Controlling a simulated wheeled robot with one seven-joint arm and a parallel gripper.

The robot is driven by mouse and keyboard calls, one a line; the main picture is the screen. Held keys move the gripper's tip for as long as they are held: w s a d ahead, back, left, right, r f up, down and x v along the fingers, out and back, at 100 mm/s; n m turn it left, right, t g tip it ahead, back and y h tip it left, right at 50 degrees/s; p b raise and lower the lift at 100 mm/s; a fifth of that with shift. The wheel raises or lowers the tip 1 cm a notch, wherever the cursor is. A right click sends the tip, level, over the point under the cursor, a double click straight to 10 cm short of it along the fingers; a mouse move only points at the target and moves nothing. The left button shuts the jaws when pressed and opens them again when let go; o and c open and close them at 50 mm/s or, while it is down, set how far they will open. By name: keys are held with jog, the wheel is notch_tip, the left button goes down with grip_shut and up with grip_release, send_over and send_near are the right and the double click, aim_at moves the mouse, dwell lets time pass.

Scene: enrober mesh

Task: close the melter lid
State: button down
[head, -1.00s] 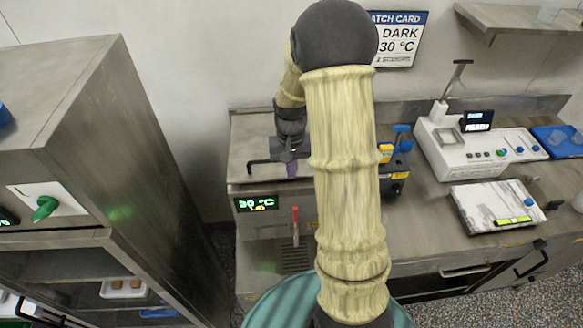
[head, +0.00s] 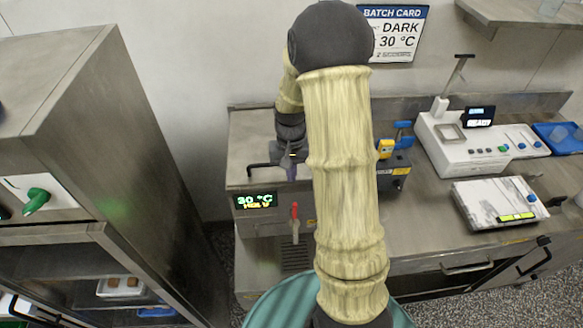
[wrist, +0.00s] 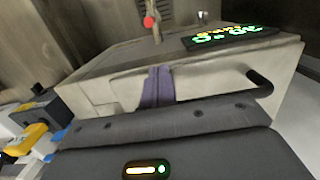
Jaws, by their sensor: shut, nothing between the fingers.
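The melter is a steel box with a lit front display (head: 255,200) and a red tap handle (head: 295,210). Its lid (head: 250,145) lies flat on top, looking closed, with a black bar handle (head: 262,166) at the front edge. The handle also shows in the wrist view (wrist: 260,82). My gripper (head: 291,172) points down at the lid's front part, right of the handle. Its purple fingers (wrist: 157,86) are together with nothing between them. They are at or just above the lid; contact is unclear. My arm hides the melter's right side.
A dark box with yellow and blue items (head: 394,160) stands right of the melter. Farther right are a white machine (head: 470,145), a marble-topped device (head: 495,205) and a blue tray (head: 560,138). A tall steel cabinet (head: 85,130) stands at left.

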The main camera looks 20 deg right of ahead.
notch_tip(320, 180, up, 4)
jog(key=p, duration=0.3)
jog(key=shift+s+r, duration=0.15)
jog(key=shift+r, duration=0.05)
jog(key=shift+r+b, duration=0.3)
jog(key=shift+b, duration=0.05)
notch_tip(320, 180, up, 9)
jog(key=b, duration=0.1)
jog(key=shift+b, duration=0.35)
jog(key=s+a+f+n+t, duration=0.3)
jog(key=s+a, duration=0.5)
jog(key=s, duration=0.3)
jog(key=shift+s+f+n+t, duration=0.3)
jog(key=shift+f, duration=0.4)
